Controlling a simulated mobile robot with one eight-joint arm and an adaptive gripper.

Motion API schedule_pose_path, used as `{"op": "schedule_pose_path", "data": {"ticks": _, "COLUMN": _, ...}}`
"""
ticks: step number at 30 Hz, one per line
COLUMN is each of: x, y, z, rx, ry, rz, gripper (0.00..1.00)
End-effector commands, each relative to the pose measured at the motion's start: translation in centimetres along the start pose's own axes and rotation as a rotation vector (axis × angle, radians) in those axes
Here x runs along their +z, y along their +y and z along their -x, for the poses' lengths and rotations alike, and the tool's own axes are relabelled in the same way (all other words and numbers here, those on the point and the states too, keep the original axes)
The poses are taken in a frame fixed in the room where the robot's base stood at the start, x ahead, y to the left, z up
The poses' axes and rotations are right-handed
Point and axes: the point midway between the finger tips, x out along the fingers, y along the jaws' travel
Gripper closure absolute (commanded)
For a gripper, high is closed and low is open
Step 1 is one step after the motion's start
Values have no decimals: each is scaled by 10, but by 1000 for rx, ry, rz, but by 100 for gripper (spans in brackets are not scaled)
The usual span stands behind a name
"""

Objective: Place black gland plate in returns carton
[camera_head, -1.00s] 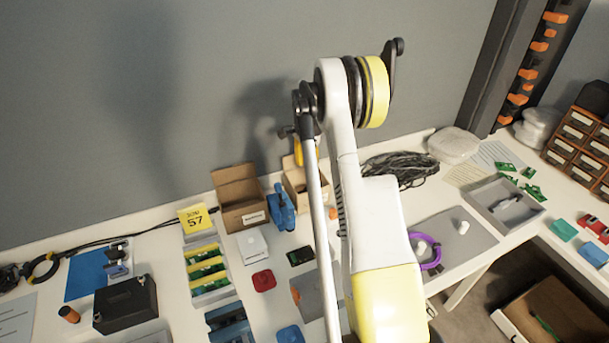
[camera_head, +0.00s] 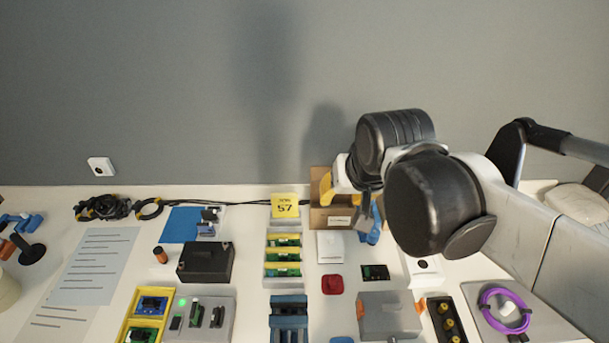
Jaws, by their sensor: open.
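A black plate with yellow round fittings (camera_head: 443,318), which looks like the gland plate, lies at the table's front edge, right of centre. An open brown carton (camera_head: 318,220) with a white label stands against the wall; the label is too small to read. My gripper (camera_head: 345,203) is open and appears empty. In the picture its fingers overlap the carton's upper right part, and I cannot tell how far in front they are. My arm hides the space right of this carton, so any second carton there is hidden.
A blue upright item (camera_head: 371,230) stands right beside the carton. A white box (camera_head: 330,246), a red piece (camera_head: 332,285), a small dark circuit board (camera_head: 375,272) and a grey box (camera_head: 385,310) lie in front. A purple cable ring (camera_head: 503,309) lies at right.

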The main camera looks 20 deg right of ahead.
Motion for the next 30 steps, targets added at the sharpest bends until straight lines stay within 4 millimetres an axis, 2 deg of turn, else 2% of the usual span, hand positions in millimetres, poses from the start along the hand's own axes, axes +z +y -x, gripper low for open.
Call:
{"op": "schedule_pose_path", "data": {"ticks": 1, "x": 19, "y": -6, "z": 4, "rx": -17, "ry": 21, "rz": 63, "gripper": 60}}
{"op": "schedule_pose_path", "data": {"ticks": 3, "x": 37, "y": -12, "z": 7, "rx": -34, "ry": 48, "rz": 137, "gripper": 60}}
{"op": "schedule_pose_path", "data": {"ticks": 6, "x": 54, "y": -16, "z": 8, "rx": -49, "ry": 74, "rz": 208, "gripper": 60}}
{"op": "schedule_pose_path", "data": {"ticks": 9, "x": 62, "y": -18, "z": 8, "rx": -56, "ry": 87, "rz": 242, "gripper": 60}}
{"op": "schedule_pose_path", "data": {"ticks": 30, "x": 62, "y": -18, "z": 8, "rx": -56, "ry": 88, "rz": 246, "gripper": 60}}
